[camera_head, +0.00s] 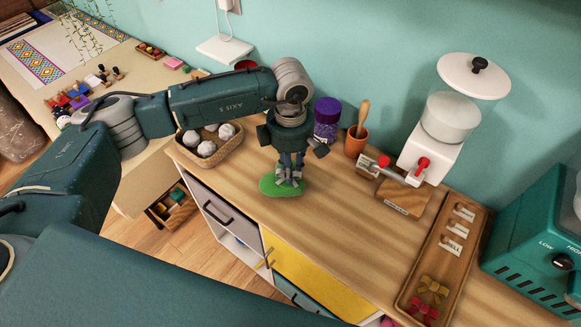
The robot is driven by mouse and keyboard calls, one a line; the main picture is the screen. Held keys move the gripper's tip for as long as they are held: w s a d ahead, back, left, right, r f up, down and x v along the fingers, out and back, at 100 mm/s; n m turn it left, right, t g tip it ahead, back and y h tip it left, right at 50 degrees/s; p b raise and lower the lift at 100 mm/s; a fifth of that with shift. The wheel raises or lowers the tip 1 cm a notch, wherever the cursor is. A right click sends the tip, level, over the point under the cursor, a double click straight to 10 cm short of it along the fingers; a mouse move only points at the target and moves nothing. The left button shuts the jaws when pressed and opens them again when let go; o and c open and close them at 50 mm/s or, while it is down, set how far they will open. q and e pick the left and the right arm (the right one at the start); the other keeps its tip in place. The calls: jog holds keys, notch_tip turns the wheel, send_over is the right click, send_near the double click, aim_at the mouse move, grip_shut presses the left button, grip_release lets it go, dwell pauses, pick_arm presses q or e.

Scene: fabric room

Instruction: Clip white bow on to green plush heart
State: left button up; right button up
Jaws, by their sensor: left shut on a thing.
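The green plush heart (268,186) lies flat near the front edge of the wooden counter. My left gripper (289,177) points down over the heart's right part, its fingertips at or just above the heart. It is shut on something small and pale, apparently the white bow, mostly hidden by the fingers. I cannot tell whether the bow touches the heart. No other white bow shows. My right gripper is not in view.
A wooden tray (405,297) with white tags, a yellow bow (432,287) and a red bow (423,310) lies at right. A basket of white balls (209,149) is left of the gripper. A purple-lidded jar (327,120), orange cup (355,145) and dispenser (426,150) stand behind. The middle counter is clear.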

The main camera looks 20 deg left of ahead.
pick_arm(q)
jog(key=o, duration=0.8)
jog(key=shift+r, duration=0.1)
jog(key=shift+w+r, duration=0.1)
jog(key=shift+r, duration=0.25)
notch_tip(320, 180, up, 11)
jog(key=shift+r, duration=0.1)
jog(key=shift+r+p, duration=1.95)
jog(key=shift+r, duration=2.5)
